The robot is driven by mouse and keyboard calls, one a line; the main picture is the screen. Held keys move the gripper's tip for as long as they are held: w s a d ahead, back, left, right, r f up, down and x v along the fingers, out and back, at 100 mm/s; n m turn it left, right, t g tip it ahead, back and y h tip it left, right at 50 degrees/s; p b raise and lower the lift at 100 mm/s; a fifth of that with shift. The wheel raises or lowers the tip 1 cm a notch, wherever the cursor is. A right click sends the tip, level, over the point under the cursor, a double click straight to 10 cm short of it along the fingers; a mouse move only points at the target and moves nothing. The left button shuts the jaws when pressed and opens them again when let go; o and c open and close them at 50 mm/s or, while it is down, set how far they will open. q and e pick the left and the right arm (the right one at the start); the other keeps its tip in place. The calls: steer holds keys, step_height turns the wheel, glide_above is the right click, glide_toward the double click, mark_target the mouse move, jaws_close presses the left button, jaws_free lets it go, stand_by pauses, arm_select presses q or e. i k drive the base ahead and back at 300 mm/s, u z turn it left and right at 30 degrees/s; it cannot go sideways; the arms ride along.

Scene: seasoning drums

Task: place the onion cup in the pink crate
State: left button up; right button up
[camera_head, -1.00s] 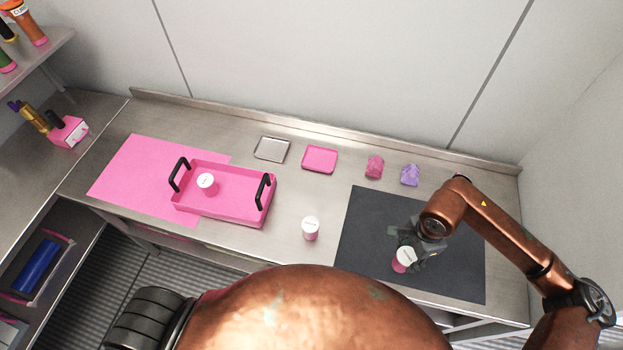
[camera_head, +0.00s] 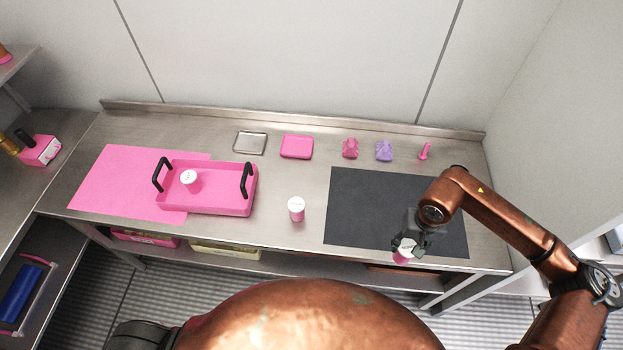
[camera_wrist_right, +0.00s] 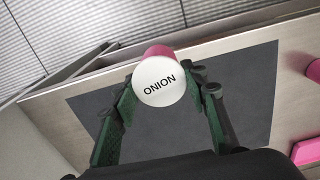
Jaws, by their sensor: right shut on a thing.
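The onion cup (camera_wrist_right: 160,82) is pink with a white lid that reads ONION in the right wrist view. In the head view the cup (camera_head: 403,252) is at the front edge of the dark mat. My right gripper (camera_head: 408,245) is shut on it, with a finger on either side in the wrist view (camera_wrist_right: 165,95). I cannot tell how high the cup is above the mat. The pink crate (camera_head: 222,203) with black handles stands at the left of the counter, partly on a pink mat. One white-lidded cup (camera_head: 190,179) is in it. My left gripper is not in view.
Another white-lidded pink cup (camera_head: 296,210) stands on the counter between crate and dark mat (camera_head: 365,205). A metal tray (camera_head: 251,142), a pink tray (camera_head: 297,146), a pink item (camera_head: 350,148) and a purple item (camera_head: 384,151) line the back. The pink mat (camera_head: 110,185) lies far left.

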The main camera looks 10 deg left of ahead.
mark_target(225, 192)
steer(key=u, duration=0.05)
steer(key=k, duration=0.15)
steer(key=z, duration=2.8)
steer(key=k, duration=2.35)
steer(key=u, duration=2.6)
steer(key=i, duration=1.05)
steer(key=z, duration=0.05)
